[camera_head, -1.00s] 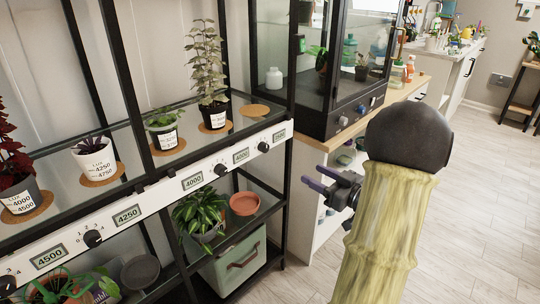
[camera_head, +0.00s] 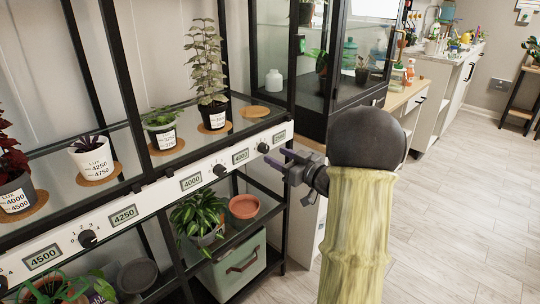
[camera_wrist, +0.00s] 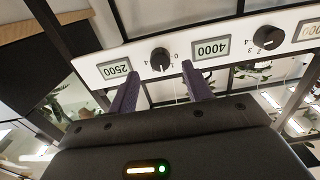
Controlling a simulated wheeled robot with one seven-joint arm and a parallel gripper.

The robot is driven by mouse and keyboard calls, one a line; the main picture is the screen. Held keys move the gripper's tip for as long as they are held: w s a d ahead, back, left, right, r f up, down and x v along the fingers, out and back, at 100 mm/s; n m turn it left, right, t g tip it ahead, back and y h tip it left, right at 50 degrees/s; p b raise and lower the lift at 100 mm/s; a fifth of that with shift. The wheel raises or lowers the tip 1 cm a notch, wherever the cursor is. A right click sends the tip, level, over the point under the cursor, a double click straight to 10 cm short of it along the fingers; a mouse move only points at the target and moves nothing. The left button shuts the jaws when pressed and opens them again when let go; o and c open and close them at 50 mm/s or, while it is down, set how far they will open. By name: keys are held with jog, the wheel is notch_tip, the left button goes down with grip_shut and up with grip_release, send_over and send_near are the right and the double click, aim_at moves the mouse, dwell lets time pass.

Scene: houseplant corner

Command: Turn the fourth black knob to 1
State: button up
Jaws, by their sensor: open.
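A white control strip (camera_head: 150,197) on the black shelf rack carries black knobs and numeric displays. The rightmost knob (camera_head: 263,147) sits between a 4000 display (camera_head: 240,157) and a partly hidden 2500 display. The wrist view shows this knob (camera_wrist: 160,60) upside down, between the 2500 display (camera_wrist: 117,69) and the 4000 display (camera_wrist: 211,49). Its exact pointer setting is too small to tell. My gripper (camera_head: 282,158) is open and empty, close in front of the strip. In the wrist view, its purple fingers (camera_wrist: 160,76) lie either side of the knob, apparently short of it.
Other knobs (camera_head: 220,170) and (camera_head: 87,238) sit further left on the strip. Potted plants stand on the glass shelf above. A leafy plant (camera_head: 200,215), a terracotta saucer (camera_head: 244,207) and a green box (camera_head: 238,262) are below. The floor at right is clear.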

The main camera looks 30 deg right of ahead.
aim_at(267, 151)
jog(key=x, duration=0.4)
jog(key=c, duration=1)
jog(key=shift+n+b, duration=0.4)
jog(key=shift+b, duration=0.05)
jog(key=n+b, duration=0.2)
jog(key=n, duration=0.1)
jog(key=shift+f, duration=0.2)
jog(key=shift+r+n+b, duration=0.1)
jog(key=shift+n+b, duration=1.05)
jog(key=shift+n, duration=0.85)
